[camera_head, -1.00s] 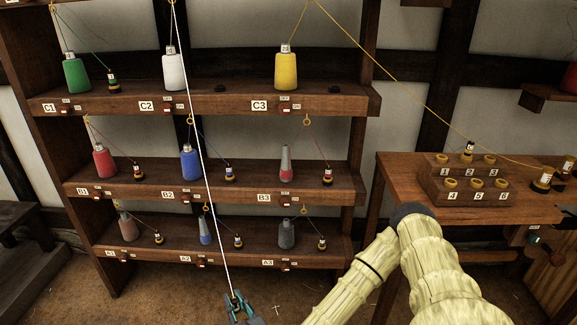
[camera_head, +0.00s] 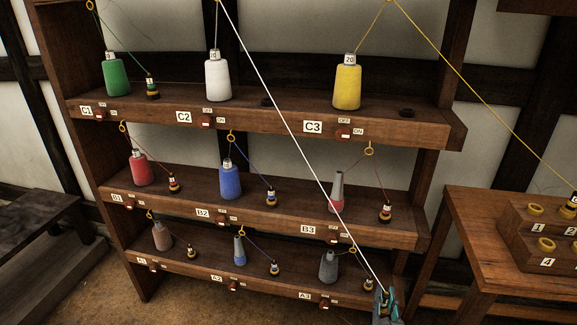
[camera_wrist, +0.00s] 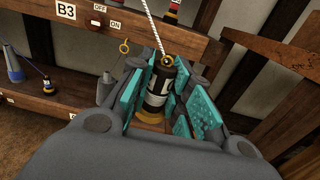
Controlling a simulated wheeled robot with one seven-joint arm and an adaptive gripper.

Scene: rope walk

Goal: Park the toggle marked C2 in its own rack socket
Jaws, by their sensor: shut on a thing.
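My gripper (camera_head: 386,306) is at the bottom right of the head view, in front of the lowest shelf's right end. In the wrist view, its teal pads are shut on a dark toggle (camera_wrist: 158,84) with a pale label and a brass eye; the label's mark cannot be read. A taut white cord (camera_head: 290,132) runs from the toggle up to the top of the picture. The C2 label (camera_head: 184,117) is on the top shelf's front edge, below the white cone (camera_head: 217,80). An empty dark socket (camera_head: 267,102) lies to that cone's right.
The rack's shelves hold coloured cones and parked toggles. The yellow cone (camera_head: 347,86) stands right of the empty socket, with another empty socket (camera_head: 407,113) beside it. A wooden table (camera_head: 475,255) with a numbered block (camera_head: 515,252) stands at right. A yellow cord (camera_head: 470,83) crosses above it.

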